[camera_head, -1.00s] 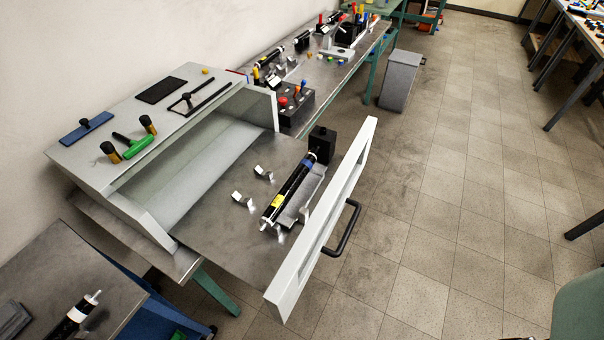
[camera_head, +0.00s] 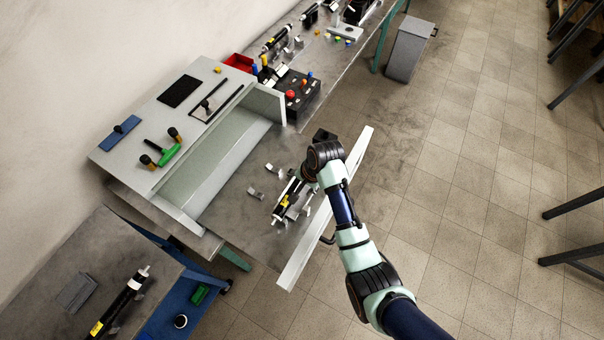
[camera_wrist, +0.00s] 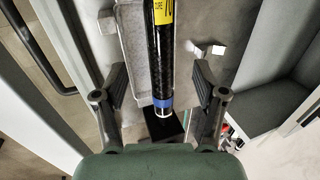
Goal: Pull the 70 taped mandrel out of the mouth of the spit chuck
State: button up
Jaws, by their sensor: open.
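The taped mandrel (camera_wrist: 160,55) is a black rod with a yellow label and a blue band near one end. In the head view the mandrel (camera_head: 283,205) lies along the pulled-out drawer, partly hidden by my arm. In the wrist view its banded end, with a pale ring, meets the black chuck block (camera_wrist: 166,125); how deep it sits cannot be told. The chuck (camera_head: 323,134) stands at the drawer's far end. My gripper (camera_wrist: 160,78) is open, with one finger on each side of the mandrel near the blue band, apparently not touching it.
The drawer's pale front panel (camera_head: 300,252) with its dark handle runs close beside the mandrel. Small metal brackets (camera_head: 256,192) stand on the drawer's other side. Another black rod (camera_head: 121,301) lies on the bench at lower left.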

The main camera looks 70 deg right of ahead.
aim_at(295, 190)
jog(key=b+x, duration=0.1)
jog(key=x, duration=0.7)
jog(key=shift+b, duration=0.35)
grip_shut()
jog(key=c, duration=0.8)
grip_release()
jog(key=c, duration=0.4)
jog(key=shift+w+a+p, duration=0.2)
jog(key=shift+a+p, duration=0.5)
jog(key=shift+a, duration=0.15)
jog(key=shift+w+a+p, duration=0.2)
jog(key=shift+a+p, duration=0.45)
jog(key=shift+a, duration=0.2)
jog(key=shift+r, duration=0.1)
